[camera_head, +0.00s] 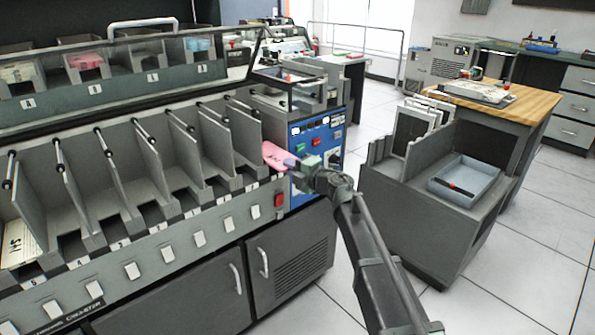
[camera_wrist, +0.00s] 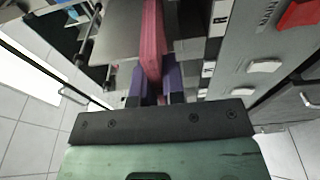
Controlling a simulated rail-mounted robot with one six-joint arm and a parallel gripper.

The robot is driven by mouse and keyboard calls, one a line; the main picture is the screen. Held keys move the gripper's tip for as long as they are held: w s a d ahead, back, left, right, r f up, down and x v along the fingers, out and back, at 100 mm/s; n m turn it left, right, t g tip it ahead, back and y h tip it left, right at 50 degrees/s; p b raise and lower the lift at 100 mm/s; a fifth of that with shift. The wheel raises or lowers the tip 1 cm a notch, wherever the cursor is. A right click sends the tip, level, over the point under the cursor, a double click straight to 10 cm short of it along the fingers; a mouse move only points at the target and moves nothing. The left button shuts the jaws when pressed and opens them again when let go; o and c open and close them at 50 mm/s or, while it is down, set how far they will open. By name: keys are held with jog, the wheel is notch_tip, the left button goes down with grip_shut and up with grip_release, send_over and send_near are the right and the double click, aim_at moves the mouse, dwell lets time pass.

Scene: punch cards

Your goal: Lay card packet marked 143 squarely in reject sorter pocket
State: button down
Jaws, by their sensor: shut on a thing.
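My gripper (camera_head: 298,168) is shut on a pink card packet (camera_head: 275,157) at the right end of the sorter's row of pockets. In the wrist view the packet (camera_wrist: 152,45) is seen edge-on between the purple fingers of my gripper (camera_wrist: 158,84). No number can be read on it. The sorter pockets (camera_head: 205,160) are grey bays split by slanted dividers; the rightmost bay (camera_head: 247,165) is beside the packet. I cannot tell which pocket is the reject one, or whether the packet touches a pocket. A cream card stack (camera_head: 16,243) with dark writing lies in the leftmost pocket.
A blue control panel (camera_head: 316,155) stands just right of the packet. Upper bays (camera_head: 85,62) behind glass hold several coloured packets. A grey cart (camera_head: 425,215) with a pale blue tray (camera_head: 465,180) stands at the right. Open tiled floor lies between sorter and cart.

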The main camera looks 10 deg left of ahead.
aim_at(272, 153)
jog(key=shift+w+d+x, duration=0.1)
jog(key=shift+w+x, duration=0.1)
jog(key=shift+x, duration=1.35)
jog(key=shift+w+d+x, duration=0.1)
jog(key=shift+w+x, duration=0.1)
jog(key=shift+x, duration=1.35)
jog(key=shift+w+d+x, duration=0.1)
jog(key=shift+w+x, duration=0.1)
jog(key=shift+x, duration=1.4)
jog(key=shift+d, duration=0.1)
jog(key=shift+f+b, duration=1.05)
jog(key=shift+r, duration=0.1)
jog(key=c, duration=1.1)
grip_release()
jog(key=v, duration=1)
jog(key=shift+s+d, duration=0.15)
jog(key=shift+d, duration=0.2)
